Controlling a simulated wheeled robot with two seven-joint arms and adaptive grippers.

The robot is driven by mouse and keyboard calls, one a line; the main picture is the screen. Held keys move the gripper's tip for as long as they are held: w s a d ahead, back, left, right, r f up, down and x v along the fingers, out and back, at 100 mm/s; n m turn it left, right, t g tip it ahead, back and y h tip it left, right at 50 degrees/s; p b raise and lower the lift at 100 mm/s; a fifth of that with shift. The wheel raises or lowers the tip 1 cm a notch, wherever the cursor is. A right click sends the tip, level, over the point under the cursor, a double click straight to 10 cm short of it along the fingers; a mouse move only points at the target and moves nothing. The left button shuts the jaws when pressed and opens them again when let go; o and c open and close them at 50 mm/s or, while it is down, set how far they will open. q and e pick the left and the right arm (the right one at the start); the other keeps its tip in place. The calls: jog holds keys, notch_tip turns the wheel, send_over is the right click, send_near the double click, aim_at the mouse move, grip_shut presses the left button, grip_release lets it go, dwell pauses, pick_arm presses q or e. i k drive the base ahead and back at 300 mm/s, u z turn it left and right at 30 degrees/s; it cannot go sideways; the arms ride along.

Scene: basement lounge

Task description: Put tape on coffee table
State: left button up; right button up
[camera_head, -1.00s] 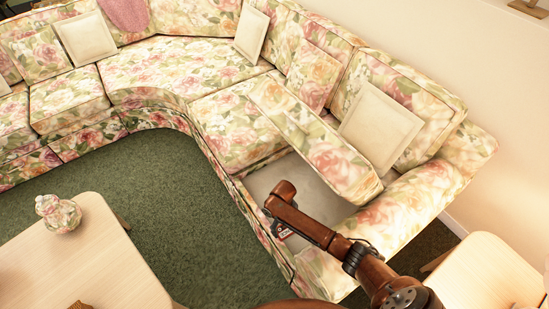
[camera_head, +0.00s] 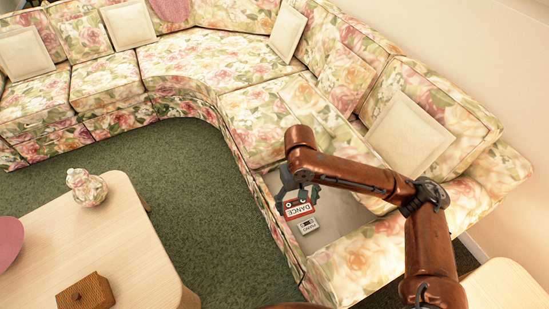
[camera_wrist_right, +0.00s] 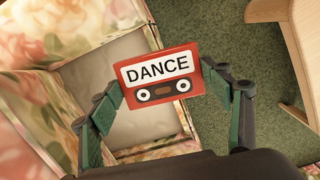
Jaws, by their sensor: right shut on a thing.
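A red cassette tape (camera_head: 299,208) with a white DANCE label is held between the fingers of my right gripper (camera_head: 300,194). In the right wrist view the tape (camera_wrist_right: 160,90) faces the camera, with a finger at each side of the gripper (camera_wrist_right: 163,83). It is over the open sofa compartment (camera_head: 345,216). The light wood coffee table (camera_head: 120,240) is at the lower left, apart from the gripper. My left gripper is not in view.
The coffee table bears a floral jar (camera_head: 86,188), a brown box (camera_head: 86,293) and a pink object (camera_head: 9,241) at the left edge. Green carpet (camera_head: 200,225) lies clear between table and floral sofa (camera_head: 205,58). Another wood table (camera_head: 505,285) is at the lower right.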

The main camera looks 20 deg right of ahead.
aim_at(145, 288)
jog(key=u, duration=0.5)
jog(key=k, duration=0.6)
jog(key=u, duration=1.05)
jog(key=i, duration=1.15)
jog(key=u, duration=0.35)
